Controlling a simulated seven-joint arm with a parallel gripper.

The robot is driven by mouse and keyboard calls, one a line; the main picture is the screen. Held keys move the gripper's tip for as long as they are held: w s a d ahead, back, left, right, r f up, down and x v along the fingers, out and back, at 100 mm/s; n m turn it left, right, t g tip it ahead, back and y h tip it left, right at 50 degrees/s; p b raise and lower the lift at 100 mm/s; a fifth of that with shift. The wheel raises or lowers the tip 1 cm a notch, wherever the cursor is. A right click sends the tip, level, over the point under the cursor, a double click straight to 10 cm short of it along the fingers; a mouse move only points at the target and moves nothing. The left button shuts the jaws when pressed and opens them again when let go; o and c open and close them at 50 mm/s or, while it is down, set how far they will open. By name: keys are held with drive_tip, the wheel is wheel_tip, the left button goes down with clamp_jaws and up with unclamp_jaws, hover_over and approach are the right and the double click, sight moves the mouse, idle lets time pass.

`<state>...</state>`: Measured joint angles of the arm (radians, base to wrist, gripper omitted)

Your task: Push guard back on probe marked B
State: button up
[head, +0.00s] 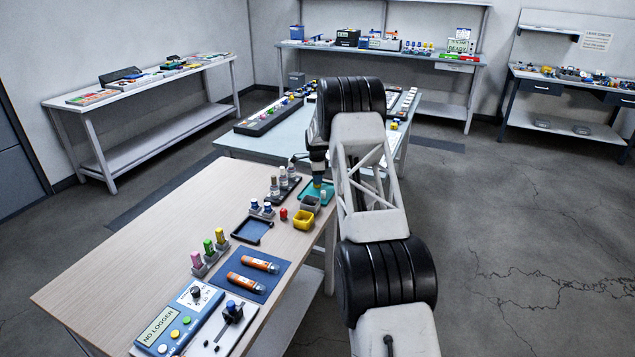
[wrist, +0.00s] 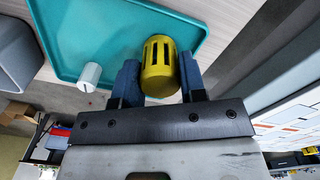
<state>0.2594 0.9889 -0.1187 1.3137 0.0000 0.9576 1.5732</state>
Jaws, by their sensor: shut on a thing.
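My gripper (wrist: 158,80) is shut on a yellow slotted guard (wrist: 160,62), held between its two blue-grey fingers. Behind the guard in the wrist view is a teal tray (wrist: 85,25); a small white cylinder (wrist: 91,75) is by the tray's edge, left of the fingers. In the head view my gripper is over the teal tray (head: 328,192), with its fingers too small and partly hidden to make out. Pink (head: 197,260), green (head: 208,247) and yellow-green (head: 220,237) upright pieces stand in grey holders on the wooden table. I cannot read a letter B on anything.
A yellow bin (head: 303,220), a grey bin (head: 310,204), a red piece (head: 283,214) and bottles (head: 284,180) stand close to my gripper. The table's left side is clear.

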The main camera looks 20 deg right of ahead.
drive_tip(key=shift+r, duration=2.35)
wheel_tip(320, 180, up, 9)
hover_over(282, 167)
drive_tip(key=shift+s+r, duration=0.1)
drive_tip(key=shift+r, duration=0.1)
drive_tip(key=shift+f, duration=0.15)
drive_tip(key=shift+f, duration=1.1)
drive_tip(key=shift+f, duration=1.75)
idle(1.4)
